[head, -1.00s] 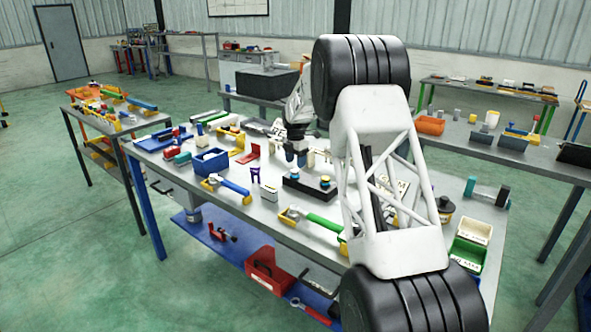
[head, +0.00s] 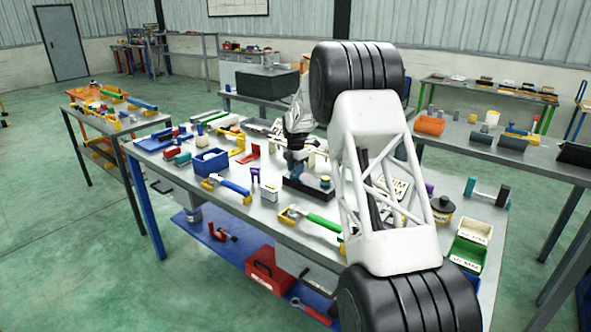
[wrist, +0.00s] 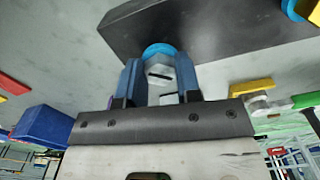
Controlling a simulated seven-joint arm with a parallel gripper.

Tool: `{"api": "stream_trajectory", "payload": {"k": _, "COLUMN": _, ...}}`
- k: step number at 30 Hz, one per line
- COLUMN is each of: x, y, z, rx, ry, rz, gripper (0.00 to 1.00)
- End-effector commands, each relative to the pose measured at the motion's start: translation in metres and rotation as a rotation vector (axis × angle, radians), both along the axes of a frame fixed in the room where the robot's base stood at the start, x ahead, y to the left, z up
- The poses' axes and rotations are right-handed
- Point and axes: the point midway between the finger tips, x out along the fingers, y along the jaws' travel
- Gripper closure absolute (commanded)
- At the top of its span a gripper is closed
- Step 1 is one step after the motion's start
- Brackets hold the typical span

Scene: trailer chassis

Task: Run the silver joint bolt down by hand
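The silver joint bolt (wrist: 160,73) shows in the wrist view, with a dark slot in its face and a blue ring (wrist: 157,49) around its far end. It meets a dark block (wrist: 215,25). My gripper (wrist: 160,78) has one blue finger on each side of the bolt, with no clear gap between fingers and bolt. In the head view my gripper (head: 296,172) is down at the left part of the dark block (head: 308,190) on the bench and hides the bolt. A second blue-and-yellow-ringed piece (head: 325,182) stands at the block's right end.
A white frame with black tyres (head: 390,250) stands in front and hides part of the bench. A blue bin (head: 210,161), a blue-handled tool (head: 228,186) and a green-handled tool (head: 315,220) lie around the block. A green bin (head: 467,252) is at right.

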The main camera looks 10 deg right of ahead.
Motion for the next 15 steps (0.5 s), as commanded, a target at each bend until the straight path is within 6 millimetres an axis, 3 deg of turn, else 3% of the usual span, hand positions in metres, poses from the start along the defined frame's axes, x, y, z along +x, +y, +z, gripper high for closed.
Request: {"api": "stream_trajectory", "payload": {"k": 15, "x": -0.0004, "y": -0.0003, "z": -0.0001, "rx": 0.0, "ry": 0.001, "rz": -0.069, "gripper": 0.92}}
